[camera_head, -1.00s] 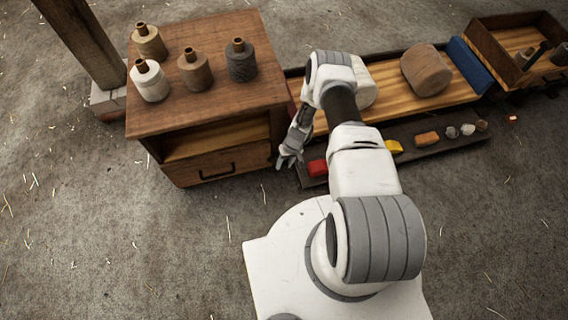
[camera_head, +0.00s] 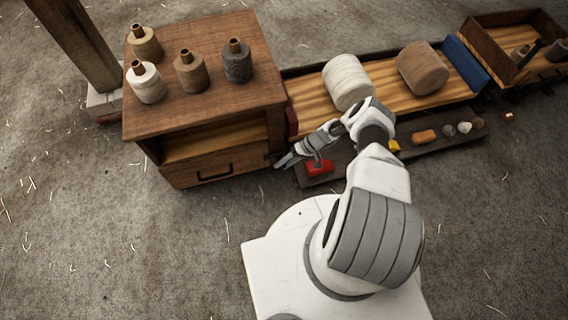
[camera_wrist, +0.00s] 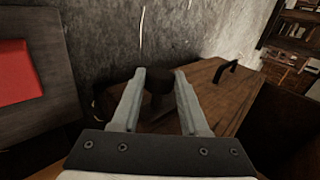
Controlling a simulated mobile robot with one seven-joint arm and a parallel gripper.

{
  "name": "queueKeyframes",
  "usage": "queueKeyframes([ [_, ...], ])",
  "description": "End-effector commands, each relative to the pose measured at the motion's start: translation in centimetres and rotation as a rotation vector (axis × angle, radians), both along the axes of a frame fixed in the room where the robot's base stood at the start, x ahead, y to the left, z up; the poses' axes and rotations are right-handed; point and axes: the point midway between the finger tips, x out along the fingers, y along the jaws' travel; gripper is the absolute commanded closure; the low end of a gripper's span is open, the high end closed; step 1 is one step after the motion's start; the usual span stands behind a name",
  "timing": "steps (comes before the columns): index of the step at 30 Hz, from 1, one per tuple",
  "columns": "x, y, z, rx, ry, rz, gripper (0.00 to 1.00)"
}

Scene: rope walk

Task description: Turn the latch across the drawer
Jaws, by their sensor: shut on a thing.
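The drawer (camera_head: 215,170) is shut in the lower part of a brown wooden cabinet; its front and dark handle (camera_wrist: 228,70) also show in the wrist view. The latch (camera_wrist: 158,88) is a dark piece with a rounded knob at the drawer front's end nearer my arm. My gripper (camera_head: 281,163) reaches in from the right at that lower corner of the cabinet. In the wrist view, its two fingers (camera_wrist: 157,90) are on either side of the latch knob, shut on it. The latch is mostly hidden in the head view, and its exact angle is hard to tell.
Several spools (camera_head: 188,72) stand on the cabinet top (camera_head: 210,105). To the right, a low dark shelf holds a red block (camera_head: 318,168), close beside my gripper, and other small pieces. Behind it a long wooden bench carries two large rolls (camera_head: 348,82). The floor before the drawer is clear.

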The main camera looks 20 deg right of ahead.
Motion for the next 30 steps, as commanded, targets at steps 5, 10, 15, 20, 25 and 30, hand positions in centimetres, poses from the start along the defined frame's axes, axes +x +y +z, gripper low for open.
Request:
queueKeyframes([
  [5,-0.05,-0.02,-0.04,0.019,0.0,0.001,1.0],
  [10,-0.04,-0.02,-0.04,0.022,0.0,0.001,1.0],
  [15,-0.05,0.0,-0.04,0.021,0.0,0.001,1.0],
  [20,-0.05,0.01,-0.06,0.021,0.001,0.001,0.36],
  [25,-0.04,0.01,-0.06,0.021,0.001,0.001,0.26],
  [30,-0.02,-0.03,0.0,0.021,0.001,0.001,0.26],
])
